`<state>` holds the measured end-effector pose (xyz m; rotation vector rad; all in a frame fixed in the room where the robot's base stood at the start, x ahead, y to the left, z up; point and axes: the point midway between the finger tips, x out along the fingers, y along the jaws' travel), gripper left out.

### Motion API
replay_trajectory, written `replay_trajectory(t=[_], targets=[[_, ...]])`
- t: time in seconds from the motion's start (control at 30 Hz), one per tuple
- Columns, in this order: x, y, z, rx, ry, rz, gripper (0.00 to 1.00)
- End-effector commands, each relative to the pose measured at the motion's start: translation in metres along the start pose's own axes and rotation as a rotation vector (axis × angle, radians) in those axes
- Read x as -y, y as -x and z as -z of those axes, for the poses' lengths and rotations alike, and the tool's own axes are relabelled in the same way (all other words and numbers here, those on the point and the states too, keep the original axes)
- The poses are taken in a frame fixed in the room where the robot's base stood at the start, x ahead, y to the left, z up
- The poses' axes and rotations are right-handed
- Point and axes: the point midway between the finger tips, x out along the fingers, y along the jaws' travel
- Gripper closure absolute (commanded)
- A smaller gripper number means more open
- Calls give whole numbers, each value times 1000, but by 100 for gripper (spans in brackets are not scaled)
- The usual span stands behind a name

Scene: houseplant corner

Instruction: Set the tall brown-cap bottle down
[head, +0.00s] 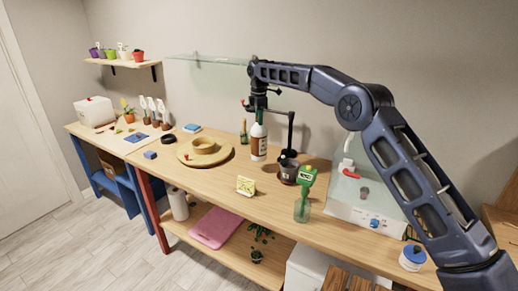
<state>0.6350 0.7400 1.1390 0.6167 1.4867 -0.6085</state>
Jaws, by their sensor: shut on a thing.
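The tall bottle (258,142) is pale with a brownish label and stands upright in the head view, at the back middle of the wooden table (215,188). My gripper (260,112) is above it, pointing down, shut on its top. The gripper hides the cap, so its colour cannot be told. The base is at or just above the table top; I cannot tell whether it touches.
A glass shelf (210,60) is behind.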

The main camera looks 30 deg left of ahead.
Motion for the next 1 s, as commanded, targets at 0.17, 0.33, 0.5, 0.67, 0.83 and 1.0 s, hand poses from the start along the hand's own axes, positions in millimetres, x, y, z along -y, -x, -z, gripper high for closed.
replay_trajectory(t=[0.17, 0.33, 0.5, 0.67, 0.83, 1.0], targets=[[0, -22, 0, 0, 0, -1, 100], [0, -35, 0, -1, 0, -1, 100], [1, -57, 0, -1, 0, -1, 100], [0, -64, 0, -1, 0, -3, 100], [0, -64, 0, -1, 0, -2, 100], [0, -68, 0, -1, 0, -1, 64]])
